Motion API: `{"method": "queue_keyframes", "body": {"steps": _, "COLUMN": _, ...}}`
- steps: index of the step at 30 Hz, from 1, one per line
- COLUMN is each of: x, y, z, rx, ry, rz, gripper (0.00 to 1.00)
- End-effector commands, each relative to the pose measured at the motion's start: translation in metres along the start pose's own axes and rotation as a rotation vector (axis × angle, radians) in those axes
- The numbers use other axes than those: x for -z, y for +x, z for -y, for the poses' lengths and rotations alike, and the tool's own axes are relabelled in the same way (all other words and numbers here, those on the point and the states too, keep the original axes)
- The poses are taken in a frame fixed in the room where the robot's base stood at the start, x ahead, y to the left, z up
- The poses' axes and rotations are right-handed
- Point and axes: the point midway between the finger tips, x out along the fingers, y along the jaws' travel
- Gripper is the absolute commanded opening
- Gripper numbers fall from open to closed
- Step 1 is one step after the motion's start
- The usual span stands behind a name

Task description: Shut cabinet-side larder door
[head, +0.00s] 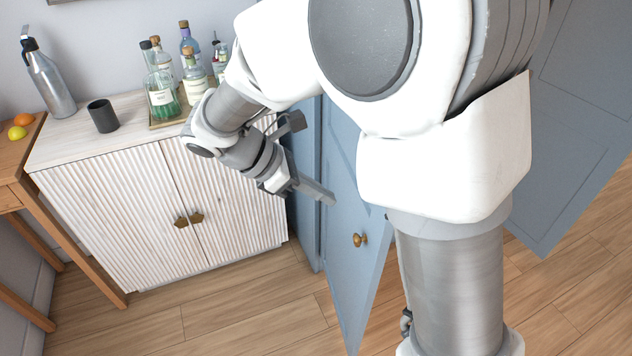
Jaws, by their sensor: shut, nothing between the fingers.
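The cabinet-side larder door (345,275) is the blue panel right of the white cabinet. It stands open, swung out from the blue larder (304,225) towards me. A brass knob (358,240) sits on it near its free edge. My gripper (328,197) is shut and empty. It shows in front of the upper part of this door, above and left of the knob; I cannot tell whether it touches the door. My arm hides the top of the door and most of the larder opening.
Another blue door (565,170) stands open at the right, partly behind my arm. The white ribbed cabinet (155,215) at left carries bottles on a tray (168,122), a dark cup (103,116) and a grey flask (50,85). The wooden floor (240,310) in front is clear.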

Motion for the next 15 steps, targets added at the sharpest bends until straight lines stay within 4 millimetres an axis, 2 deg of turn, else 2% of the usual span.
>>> {"method": "queue_keyframes", "body": {"steps": 1, "x": 0.001, "y": 0.014, "z": 0.001, "rx": 0.005, "ry": 0.001, "rz": 0.001, "gripper": 0.00}}
{"method": "queue_keyframes", "body": {"steps": 3, "x": 0.001, "y": 0.030, "z": 0.001, "rx": 0.005, "ry": 0.001, "rz": 0.002, "gripper": 0.00}}
{"method": "queue_keyframes", "body": {"steps": 8, "x": 0.001, "y": 0.062, "z": 0.001, "rx": 0.004, "ry": 0.002, "rz": 0.000, "gripper": 0.00}}
{"method": "queue_keyframes", "body": {"steps": 15, "x": -0.023, "y": 0.083, "z": 0.001, "rx": 0.003, "ry": 0.004, "rz": -0.001, "gripper": 0.00}}
